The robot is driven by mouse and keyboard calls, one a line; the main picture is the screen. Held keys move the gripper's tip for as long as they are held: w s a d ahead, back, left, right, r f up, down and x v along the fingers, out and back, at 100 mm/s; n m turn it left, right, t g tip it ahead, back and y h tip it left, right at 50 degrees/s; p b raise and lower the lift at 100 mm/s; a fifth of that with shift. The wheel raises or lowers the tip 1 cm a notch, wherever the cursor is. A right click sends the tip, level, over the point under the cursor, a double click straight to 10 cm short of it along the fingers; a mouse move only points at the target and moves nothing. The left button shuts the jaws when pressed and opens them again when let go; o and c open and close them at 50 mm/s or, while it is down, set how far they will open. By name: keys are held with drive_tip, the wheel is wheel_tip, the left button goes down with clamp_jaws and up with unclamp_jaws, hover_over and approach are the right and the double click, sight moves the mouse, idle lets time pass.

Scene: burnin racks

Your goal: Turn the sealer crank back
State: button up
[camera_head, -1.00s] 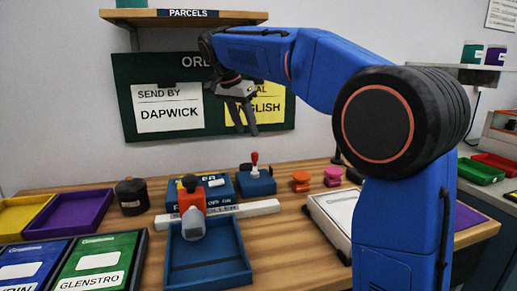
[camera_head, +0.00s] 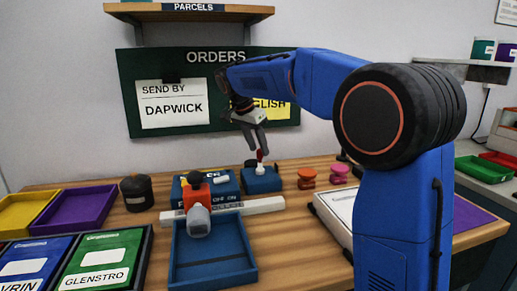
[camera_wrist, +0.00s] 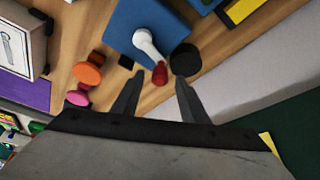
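The crank is a white arm (camera_wrist: 147,45) with a red knob (camera_wrist: 159,74), mounted on a small blue box (camera_head: 262,183). In the head view the red knob (camera_head: 260,155) stands at the box's top. My gripper (camera_head: 257,150) points down above the box, its fingers close to the knob. In the wrist view my gripper (camera_wrist: 158,78) is open, with the red knob between the fingertips in the picture. I cannot tell whether either finger touches it. Nothing is held.
A black round part (camera_wrist: 185,60) lies close beside the knob. Orange (camera_head: 306,178) and pink (camera_head: 339,173) spools stand right of the box. The orders board (camera_head: 203,127) is behind.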

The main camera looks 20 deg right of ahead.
drive_tip(key=shift+w+d+f, duration=0.1)
drive_tip(key=shift+d+f, duration=0.1)
drive_tip(key=shift+f, duration=0.3)
clamp_jaws()
